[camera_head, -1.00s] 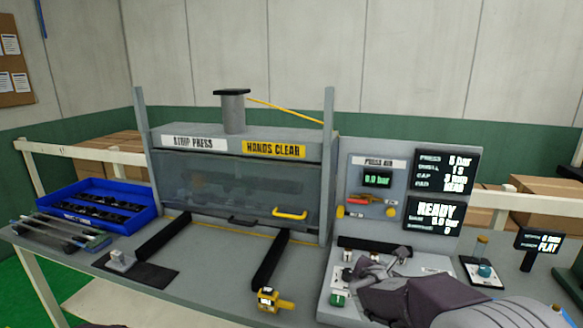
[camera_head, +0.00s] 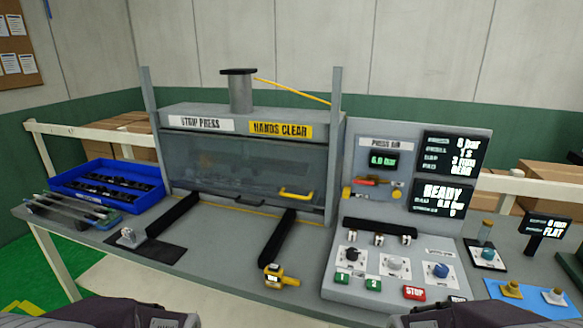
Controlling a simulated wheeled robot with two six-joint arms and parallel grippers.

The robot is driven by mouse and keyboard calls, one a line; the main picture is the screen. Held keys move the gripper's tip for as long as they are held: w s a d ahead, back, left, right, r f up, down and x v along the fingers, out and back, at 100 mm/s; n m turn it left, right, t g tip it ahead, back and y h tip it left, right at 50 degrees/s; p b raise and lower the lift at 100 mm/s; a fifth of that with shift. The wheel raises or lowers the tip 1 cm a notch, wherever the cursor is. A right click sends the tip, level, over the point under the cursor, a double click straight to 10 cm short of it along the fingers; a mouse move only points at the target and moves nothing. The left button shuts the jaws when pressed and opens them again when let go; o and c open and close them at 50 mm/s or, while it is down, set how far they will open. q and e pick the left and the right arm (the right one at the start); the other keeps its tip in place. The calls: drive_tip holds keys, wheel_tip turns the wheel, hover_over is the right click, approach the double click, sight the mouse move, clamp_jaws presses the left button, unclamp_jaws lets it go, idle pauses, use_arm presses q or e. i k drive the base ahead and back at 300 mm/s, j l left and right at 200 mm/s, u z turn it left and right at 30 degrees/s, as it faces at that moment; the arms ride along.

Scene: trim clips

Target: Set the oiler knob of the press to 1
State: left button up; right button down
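The press (camera_head: 240,170) stands at the back of the bench with its clear guard down. Its control console (camera_head: 335,285) to the right carries a black knob (camera_head: 352,254), a pale grey knob (camera_head: 395,263) and a blue knob (camera_head: 441,270) on white plates. Farther right, a small unit has an amber-topped glass (camera_head: 487,231) and a teal knob (camera_head: 488,254) on a white plate; it looks like the oiler. The knob scales are too small to read. Only dark parts of my two arms show at the bottom edge; neither gripper is visible.
Green buttons (camera_head: 373,285) and a red STOP button (camera_head: 414,293) lie along the console front. A READY screen (camera_head: 440,199) stands behind. A blue mat (camera_head: 535,308) with small fittings lies at right. A yellow device (camera_head: 280,276) sits left of the console. A blue bin (camera_head: 105,185) is at far left.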

sight(487, 253)
drive_tip(key=u, duration=0.1)
drive_tip(key=z, duration=1.6)
